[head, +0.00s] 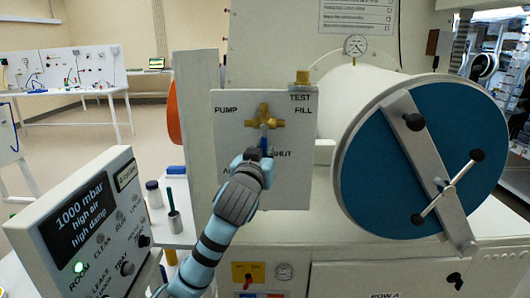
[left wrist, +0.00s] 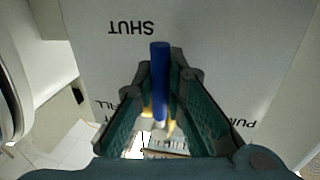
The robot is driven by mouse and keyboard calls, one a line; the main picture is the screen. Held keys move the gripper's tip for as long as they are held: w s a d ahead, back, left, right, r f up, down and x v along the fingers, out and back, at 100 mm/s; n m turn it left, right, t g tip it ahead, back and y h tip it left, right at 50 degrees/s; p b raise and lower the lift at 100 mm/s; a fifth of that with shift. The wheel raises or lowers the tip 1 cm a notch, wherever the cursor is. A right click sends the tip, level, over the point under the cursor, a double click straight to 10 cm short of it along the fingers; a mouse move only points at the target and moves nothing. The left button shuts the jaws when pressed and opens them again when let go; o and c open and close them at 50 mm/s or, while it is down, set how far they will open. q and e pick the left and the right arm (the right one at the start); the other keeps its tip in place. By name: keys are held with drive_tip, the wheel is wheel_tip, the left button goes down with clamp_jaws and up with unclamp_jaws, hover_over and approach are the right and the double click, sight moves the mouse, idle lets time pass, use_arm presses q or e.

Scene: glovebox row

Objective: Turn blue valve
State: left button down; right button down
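The blue valve has a slim blue handle (head: 264,145) on a brass cross-shaped fitting (head: 264,116), mounted on a pale upright panel (head: 292,185). The handle points down toward the word SHUT; PUMP is at the upper left and FILL at the upper right. My left gripper (head: 262,156) reaches up to the handle from below. In the left wrist view the blue handle (left wrist: 160,85) stands between the two fingers (left wrist: 162,78), whose tips close in on both its sides. Brass shows beyond it. My right gripper is in neither view.
A big white cylinder with a blue round door (head: 385,178) and a handled bar stands right of the panel. A control box (head: 88,228) with a display reading 1000 mbar is at the lower left. Small bottles (head: 154,194) stand between box and panel.

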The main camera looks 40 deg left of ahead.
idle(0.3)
use_arm(q)
drive_tip(key=shift+s+a+m+p, duration=0.15)
drive_tip(key=shift+m+p, duration=0.15)
drive_tip(key=shift+p, duration=0.4)
drive_tip(key=shift+s+a+r+m+g+p, duration=0.15)
drive_tip(key=shift+s+a+m+g+p, duration=0.2)
drive_tip(key=shift+m+p, duration=1.05)
drive_tip(key=shift+s+a+r+m+g+p, duration=0.25)
drive_tip(key=shift+a+m+p, duration=0.3)
drive_tip(key=shift+p, duration=1.65)
drive_tip(key=shift+s+a+r+m+g+p, duration=0.1)
drive_tip(key=shift+s+a+m+g+p, duration=0.2)
drive_tip(key=shift+m+p, duration=1.15)
drive_tip(key=shift+n+p, duration=0.3)
drive_tip(key=shift+n, duration=0.1)
drive_tip(key=c, duration=1.6)
unclamp_jaws()
drive_tip(key=shift+c, duration=0.2)
